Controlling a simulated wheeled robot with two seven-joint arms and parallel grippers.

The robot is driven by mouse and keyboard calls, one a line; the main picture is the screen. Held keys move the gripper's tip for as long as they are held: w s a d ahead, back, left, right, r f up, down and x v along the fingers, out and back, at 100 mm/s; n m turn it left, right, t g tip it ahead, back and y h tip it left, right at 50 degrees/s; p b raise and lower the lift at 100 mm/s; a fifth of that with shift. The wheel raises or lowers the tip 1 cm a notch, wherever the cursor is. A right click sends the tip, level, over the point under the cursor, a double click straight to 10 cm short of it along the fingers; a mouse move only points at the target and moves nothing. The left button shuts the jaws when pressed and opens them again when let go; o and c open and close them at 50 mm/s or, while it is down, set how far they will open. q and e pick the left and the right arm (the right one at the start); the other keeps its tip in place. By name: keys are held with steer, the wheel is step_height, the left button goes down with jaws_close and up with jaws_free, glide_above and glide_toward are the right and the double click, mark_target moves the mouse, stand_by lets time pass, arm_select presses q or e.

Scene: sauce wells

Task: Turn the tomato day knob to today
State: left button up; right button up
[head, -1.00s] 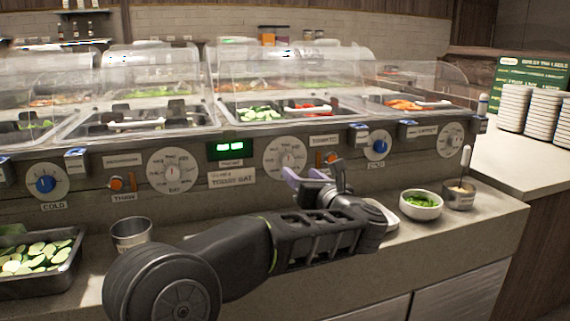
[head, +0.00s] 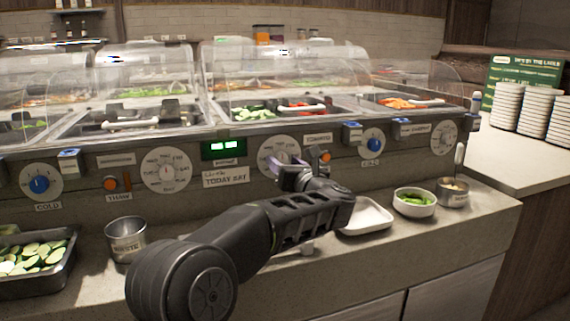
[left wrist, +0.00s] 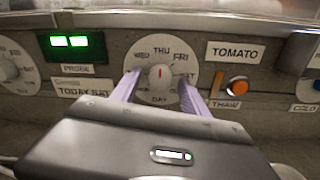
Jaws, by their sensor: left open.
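The tomato day dial (head: 283,143) is a white disc on the counter's front panel, partly hidden behind my left gripper in the head view. In the left wrist view its round knob (left wrist: 161,72) has a red mark pointing up at THU; WED and FRI flank it. My left gripper (left wrist: 160,80) is open, with one lilac finger on each side of the knob; I cannot tell whether they touch it. It also shows in the head view (head: 284,172). The TOMATO label (left wrist: 235,52) is right of the dial. A sign (left wrist: 84,88) reads TODAY SAT. My right gripper is not in view.
A green-lit probe display (left wrist: 70,42) is left of the dial; an orange THAW knob (left wrist: 237,85) is right of it. On the ledge below are a waste cup (head: 126,247), a white tray (head: 366,228), a green-filled bowl (head: 414,212) and a metal cup (head: 453,201).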

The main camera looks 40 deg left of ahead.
arm_select(q)
jaws_close()
stand_by(0.6)
